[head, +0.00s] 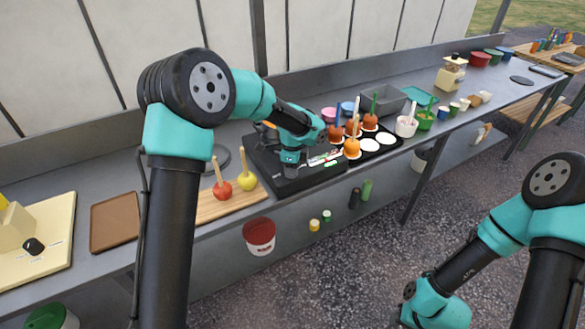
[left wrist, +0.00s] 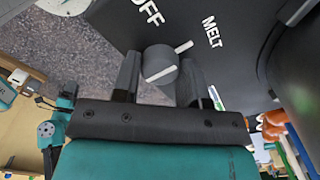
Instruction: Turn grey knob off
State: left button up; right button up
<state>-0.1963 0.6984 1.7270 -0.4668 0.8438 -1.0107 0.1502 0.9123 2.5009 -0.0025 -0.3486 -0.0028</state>
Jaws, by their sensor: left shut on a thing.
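The grey knob (left wrist: 161,62) shows in the left wrist view, round with a white pointer line across its face. It sits on a dark panel (left wrist: 225,70) with white OFF and MELT lettering. The pointer line lies slantwise, and a short white mark is beside the knob. My left gripper (head: 290,160) is shut on the knob, one finger on each side of it. In the head view it reaches down at the front of the black appliance (head: 318,182), and the knob is hidden there. My right arm is at the lower right; its gripper is out of view.
A wooden board (head: 208,210) with a red and a yellow apple on sticks lies left of the appliance. Coated apples (head: 352,147) stand on a dark tray to its right.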

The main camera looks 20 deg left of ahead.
pick_arm(q)
jog(key=n, duration=1.3)
dwell(0.6)
jog(key=o, duration=0.9)
notch_tip(320, 180, up, 17)
jog(key=shift+r, duration=0.2)
dwell(0.4)
